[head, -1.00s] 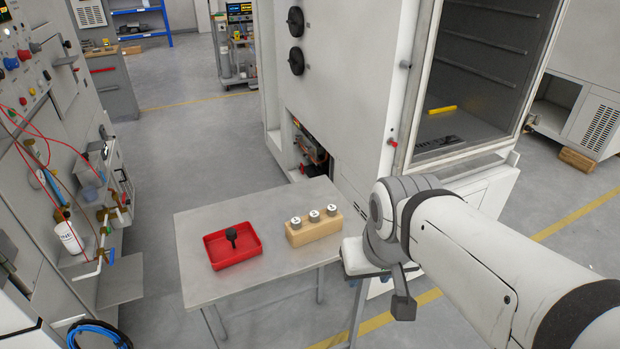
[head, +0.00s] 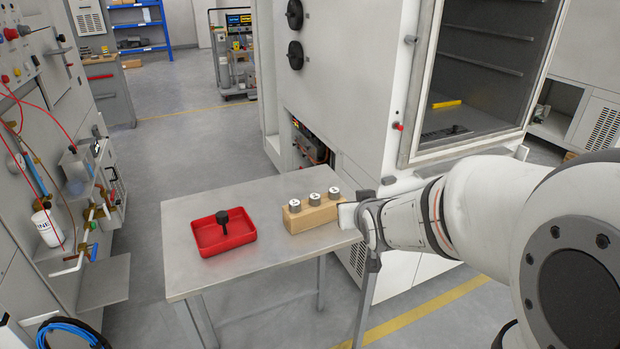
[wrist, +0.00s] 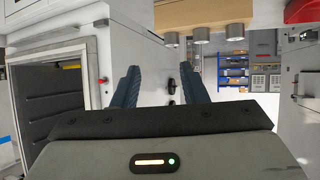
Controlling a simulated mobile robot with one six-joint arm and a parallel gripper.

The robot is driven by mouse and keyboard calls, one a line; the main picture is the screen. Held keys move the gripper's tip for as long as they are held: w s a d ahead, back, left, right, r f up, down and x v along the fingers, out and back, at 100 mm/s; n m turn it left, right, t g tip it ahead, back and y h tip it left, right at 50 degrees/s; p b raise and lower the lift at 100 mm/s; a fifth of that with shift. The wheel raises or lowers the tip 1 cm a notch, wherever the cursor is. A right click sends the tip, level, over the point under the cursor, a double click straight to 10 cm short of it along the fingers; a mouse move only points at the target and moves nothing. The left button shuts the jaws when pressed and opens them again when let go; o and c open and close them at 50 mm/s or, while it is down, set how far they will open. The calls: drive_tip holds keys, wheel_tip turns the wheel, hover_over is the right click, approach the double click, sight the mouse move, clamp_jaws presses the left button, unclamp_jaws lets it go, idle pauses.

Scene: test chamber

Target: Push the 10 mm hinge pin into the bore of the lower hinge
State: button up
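Three grey metal cylinders with marked white tops, apparently the pins, stand in a row in a wooden block (head: 318,216) on the table. Their marks are too small to read, so I cannot tell which is the 10 mm pin. In the wrist view the block (wrist: 205,13) and cylinders show inverted at the top. My gripper (wrist: 161,72) is open, with nothing between its dark blue fingers. In the head view it is at the table's right edge, beside the block, largely hidden by my arm. I cannot clearly make out the lower hinge or its bore.
A red tray (head: 203,249) holding a black-headed tool (head: 223,218) is on the left of the metal table (head: 180,275). The large white chamber (head: 345,90), its interior open, stands behind. The table's front is clear. A bench with red cables stands left.

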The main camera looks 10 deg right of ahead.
sight(336, 195)
drive_tip(key=w+f+t+b, duration=0.1)
drive_tip(key=w+f+b, duration=0.1)
drive_tip(key=w+f+t+y+b, duration=0.1)
drive_tip(key=w+f+t+b, duration=0.1)
drive_tip(key=f, duration=0.1)
drive_tip(key=w+f+n+t+b, duration=0.1)
drive_tip(key=w+f+b, duration=0.1)
drive_tip(key=f, duration=0.1)
drive_tip(key=shift+w+a+t+y+b, duration=0.3)
drive_tip(key=shift+w+a+t+b, duration=0.05)
drive_tip(key=shift+w+a+t, duration=0.05)
drive_tip(key=shift+w+a+f+t+b, duration=0.2)
drive_tip(key=shift+w+t+b, duration=0.15)
drive_tip(key=shift+t+b, duration=0.15)
drive_tip(key=shift+y, duration=0.4)
drive_tip(key=w, duration=0.7)
drive_tip(key=shift+w+a+r+p, duration=0.3)
drive_tip(key=shift+w+r+p, duration=0.05)
drive_tip(key=shift+p, duration=0.05)
drive_tip(key=c, duration=0.7)
